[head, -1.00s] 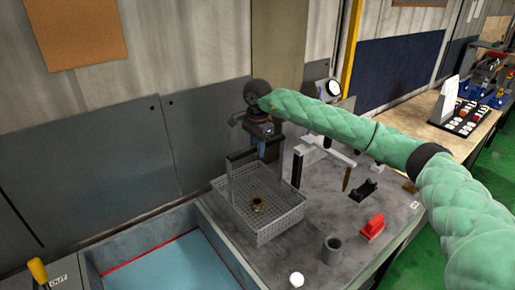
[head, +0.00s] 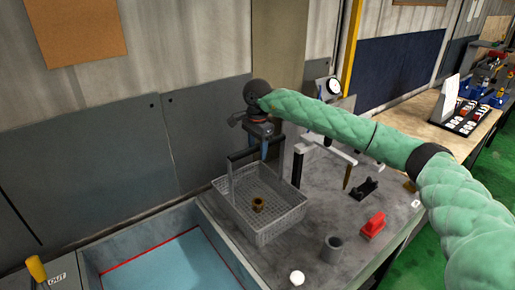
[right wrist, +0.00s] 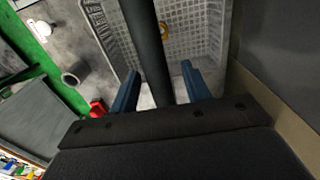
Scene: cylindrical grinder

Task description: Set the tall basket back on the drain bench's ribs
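The tall basket (head: 262,222) is a grey mesh basket with a high dark handle. It appears upright at the grey bench's (head: 318,208) left side, beside the tank; ribs under it are hidden. A small brass part (head: 258,204) lies inside and also shows in the right wrist view (right wrist: 188,46). My right gripper (head: 265,152) is above the basket at the handle's top bar. In the right wrist view its blue fingers (right wrist: 160,88) stand either side of the dark handle bar (right wrist: 152,45), with gaps visible beside the bar. My left gripper is out of view.
A tank with blue liquid (head: 165,268) lies left of the basket. A grey cup (head: 332,249), a red block (head: 373,226), a black holder (head: 364,189) and a white round item (head: 297,278) stand right and in front. The wall is close behind.

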